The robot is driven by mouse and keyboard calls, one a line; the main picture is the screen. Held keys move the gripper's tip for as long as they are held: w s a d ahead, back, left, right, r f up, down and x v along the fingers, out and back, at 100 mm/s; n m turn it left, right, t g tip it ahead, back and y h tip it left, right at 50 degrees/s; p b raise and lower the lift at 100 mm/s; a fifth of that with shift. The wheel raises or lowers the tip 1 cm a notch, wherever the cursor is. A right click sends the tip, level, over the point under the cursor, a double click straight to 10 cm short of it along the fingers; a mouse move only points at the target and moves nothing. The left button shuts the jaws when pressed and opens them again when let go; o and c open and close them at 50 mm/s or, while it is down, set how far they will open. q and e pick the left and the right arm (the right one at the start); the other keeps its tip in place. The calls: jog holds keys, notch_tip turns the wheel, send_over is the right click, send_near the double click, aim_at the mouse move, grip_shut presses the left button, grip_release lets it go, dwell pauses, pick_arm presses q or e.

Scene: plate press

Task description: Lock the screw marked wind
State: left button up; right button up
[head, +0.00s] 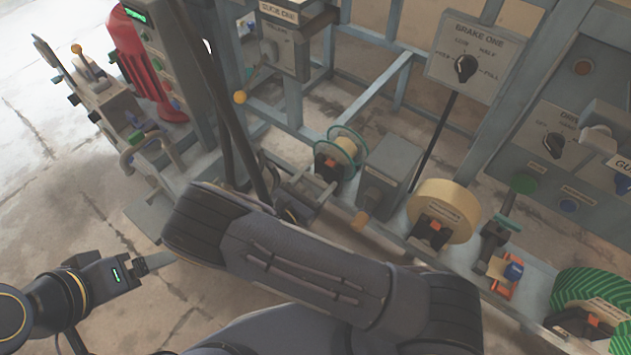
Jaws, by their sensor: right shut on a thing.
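No marking in view reads clearly as wind. A black clamp with an orange part (329,162) sits at the small green-rimmed spool. Another orange part (435,225) sits on the front of the cream roll (460,205), below a label too small to read. My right arm crosses the middle of the head view. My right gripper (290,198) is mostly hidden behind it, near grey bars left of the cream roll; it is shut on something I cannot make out. My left gripper (150,263) is low at the left, over bare floor, seen side-on.
A grey box (390,172) stands between the spool and the cream roll. The Brake One panel (474,58) has a black knob. A green ribbed roll (592,290) is at the lower right. A red machine part (135,55) stands at the upper left.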

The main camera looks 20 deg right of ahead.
dwell(0.3)
jog(key=o, duration=1)
jog(key=shift+a, duration=0.1)
jog(key=p+v, duration=0.1)
jog(key=v, duration=0.6)
jog(key=shift+s+a+p, duration=0.25)
jog(key=shift+s+p, duration=0.05)
